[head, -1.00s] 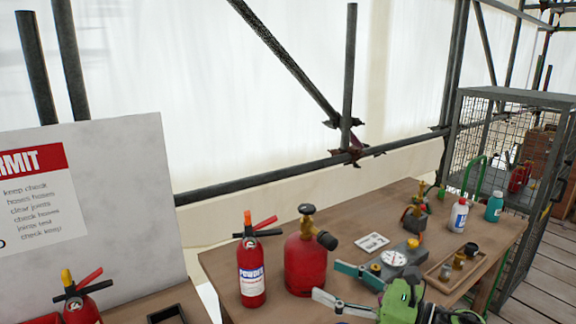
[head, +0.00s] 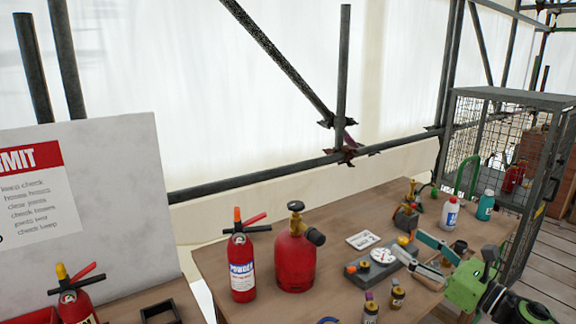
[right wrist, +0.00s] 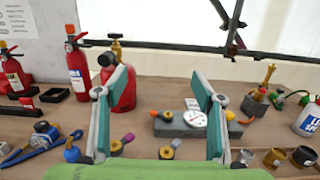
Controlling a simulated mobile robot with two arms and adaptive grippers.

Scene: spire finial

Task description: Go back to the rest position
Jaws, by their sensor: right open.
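My right gripper (head: 408,243) is over the right part of the wooden bench in the head view, with its green body at the lower right. Its two teal-and-grey fingers are apart with nothing between them, as the right wrist view (right wrist: 160,75) also shows. In the head view the fingertips overlap the area beside a grey block with a white dial gauge (head: 381,255); I cannot tell their height above the bench. My left gripper is not in view.
A red gas cylinder (head: 295,262) and a powder extinguisher (head: 242,268) stand on the bench (head: 330,225). Small brass-coloured fittings (head: 397,293) stand at its front. White (head: 450,212) and teal (head: 485,206) bottles stand at the right, near a mesh cage (head: 515,97). A permit board (head: 110,200) stands left.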

